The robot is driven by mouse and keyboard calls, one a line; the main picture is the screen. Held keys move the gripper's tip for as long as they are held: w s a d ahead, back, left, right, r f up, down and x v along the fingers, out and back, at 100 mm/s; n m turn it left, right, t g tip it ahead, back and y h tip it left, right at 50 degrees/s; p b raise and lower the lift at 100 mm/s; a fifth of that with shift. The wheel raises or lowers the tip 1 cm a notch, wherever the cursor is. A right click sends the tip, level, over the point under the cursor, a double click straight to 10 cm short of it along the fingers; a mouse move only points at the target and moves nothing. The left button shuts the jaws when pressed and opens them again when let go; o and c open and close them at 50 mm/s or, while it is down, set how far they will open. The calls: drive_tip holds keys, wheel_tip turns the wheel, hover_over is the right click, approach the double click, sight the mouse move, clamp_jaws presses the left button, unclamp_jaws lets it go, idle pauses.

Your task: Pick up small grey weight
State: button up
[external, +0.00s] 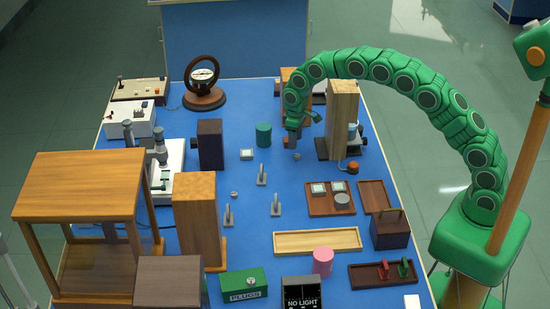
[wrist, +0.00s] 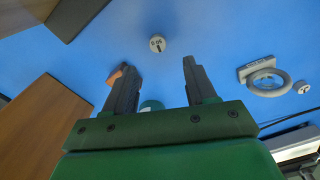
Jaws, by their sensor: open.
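A small grey round weight (wrist: 157,43) with a dark mark on its top lies on the blue bench top in the wrist view. It is ahead of my gripper (wrist: 157,75), roughly in line with the gap between the fingers and apart from both. In the external view, my gripper (external: 294,141) hangs over the bench, and a small grey piece (external: 297,156) shows just below it. My gripper is open, with nothing held between its fingers. A second small grey disc (wrist: 302,88) lies at the right in the wrist view.
A green cylinder (external: 263,134) stands left of my gripper, and a tall wooden block (external: 342,108) stands close on its right. A wooden tray (external: 331,211) with several pieces lies nearer the camera. Small grey stands (external: 262,176) rise from the bench. Some blue surface around them is clear.

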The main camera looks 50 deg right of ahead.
sight(298, 155)
drive_tip(key=shift+s+d+f, duration=0.15)
drive_tip(key=shift+s+f, duration=0.05)
drive_tip(key=shift+f, duration=1.45)
drive_tip(key=shift+s+d+f, duration=0.1)
drive_tip(key=shift+s+f, duration=0.05)
drive_tip(key=shift+f, duration=1.5)
drive_tip(key=shift+c, duration=0.2)
clamp_jaws()
drive_tip(key=shift+r, duration=0.1)
